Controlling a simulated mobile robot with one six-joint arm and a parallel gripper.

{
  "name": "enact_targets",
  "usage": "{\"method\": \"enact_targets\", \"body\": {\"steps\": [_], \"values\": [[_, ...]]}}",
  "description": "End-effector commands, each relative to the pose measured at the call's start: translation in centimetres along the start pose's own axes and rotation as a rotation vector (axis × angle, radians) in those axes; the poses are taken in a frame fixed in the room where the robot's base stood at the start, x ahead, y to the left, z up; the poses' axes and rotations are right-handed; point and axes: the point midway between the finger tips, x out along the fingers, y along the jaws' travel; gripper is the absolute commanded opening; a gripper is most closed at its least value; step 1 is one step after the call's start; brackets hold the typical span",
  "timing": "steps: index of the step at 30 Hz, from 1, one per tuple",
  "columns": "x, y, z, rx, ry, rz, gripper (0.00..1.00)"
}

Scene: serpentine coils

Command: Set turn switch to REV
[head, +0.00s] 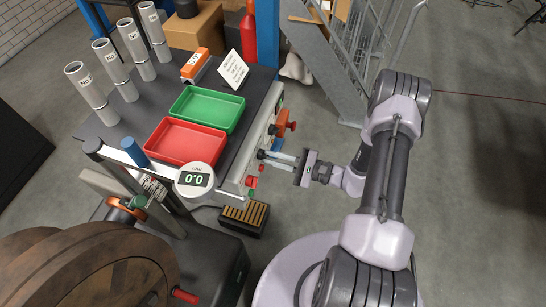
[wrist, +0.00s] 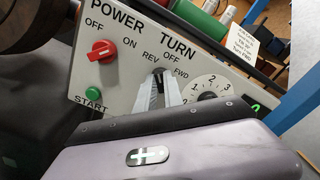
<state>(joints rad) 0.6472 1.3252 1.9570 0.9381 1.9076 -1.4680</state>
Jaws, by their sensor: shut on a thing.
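The turn switch (wrist: 158,73) is a dark knob under the word TURN on a light grey control panel (wrist: 122,72) in the wrist view. REV is printed at its upper left, OFF above it and FWD at its right. My gripper (wrist: 158,86) has its two pale fingers closed around the knob, which they partly hide. I cannot tell which label the knob points at. In the head view my gripper (head: 263,155) reaches left to the panel side of the bench, and the switch face is not readable there.
A red POWER knob (wrist: 101,50) and a green START button (wrist: 93,93) sit left of the switch. A numbered dial (wrist: 208,92) is close at its right. In the head view, red (head: 187,161) and green (head: 236,124) trays lie on the bench.

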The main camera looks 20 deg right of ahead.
Motion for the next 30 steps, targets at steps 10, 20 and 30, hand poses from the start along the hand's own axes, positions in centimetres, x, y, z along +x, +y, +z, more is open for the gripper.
{"method": "enact_targets", "body": {"steps": [10, 20, 30], "values": [[0.0, 0.0, 0.0, -0.001, 0.0, 0.001, 0.34], [0.0, 0.0, 0.0, 0.0, 0.0, 0.001, 0.34], [-4.8, -0.3, 0.1, -0.001, 0.005, -0.006, 0.34]]}}
